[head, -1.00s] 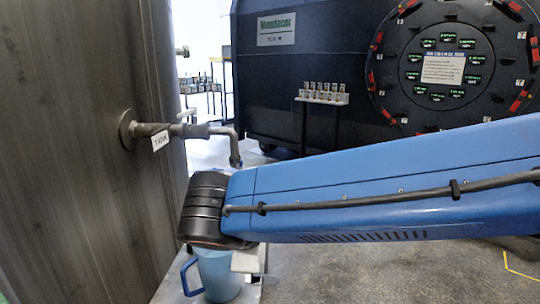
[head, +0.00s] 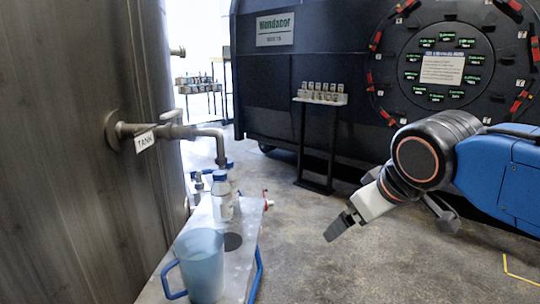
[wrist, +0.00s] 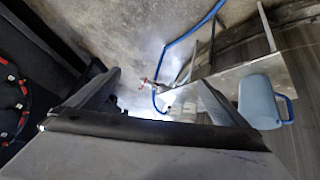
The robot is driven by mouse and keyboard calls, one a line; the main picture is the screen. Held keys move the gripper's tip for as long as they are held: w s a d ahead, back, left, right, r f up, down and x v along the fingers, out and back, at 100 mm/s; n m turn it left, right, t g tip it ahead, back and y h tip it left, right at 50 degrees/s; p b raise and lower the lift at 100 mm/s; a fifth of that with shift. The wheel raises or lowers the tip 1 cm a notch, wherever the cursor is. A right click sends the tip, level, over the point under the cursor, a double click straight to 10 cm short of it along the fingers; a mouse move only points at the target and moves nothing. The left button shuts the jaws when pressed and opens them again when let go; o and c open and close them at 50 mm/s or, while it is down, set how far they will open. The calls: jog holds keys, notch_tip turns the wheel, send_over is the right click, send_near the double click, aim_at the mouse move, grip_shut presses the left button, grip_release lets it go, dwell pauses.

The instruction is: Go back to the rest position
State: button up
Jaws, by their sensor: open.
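My gripper (head: 392,222) hangs in free air to the right of the trolley in the head view, tilted downward. Its fingers are spread and nothing is between them. In the wrist view its two fingers (wrist: 152,92) also stand apart, with bare floor and the trolley beyond. My blue arm reaches in from the right edge of the head view. The rest position itself has no visible mark.
A blue jug (head: 200,266) and a white bottle (head: 222,198) stand on the metal trolley (head: 232,268), beside the tank (head: 70,150) and its pipe (head: 205,133). A small stand (head: 320,99) and black compactor (head: 290,75) are behind. The floor between is clear.

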jog(key=s+d+f+m+g, duration=0.1)
jog(key=s+d+f+m, duration=0.2)
jog(key=s+d+f, duration=0.2)
jog(key=s+d+f+m+g+h, duration=0.1)
jog(key=s+d+f+m, duration=0.2)
jog(key=f, duration=0.8)
jog(key=s+d, duration=0.2)
jog(key=s, duration=0.1)
jog(key=shift+s, duration=0.15)
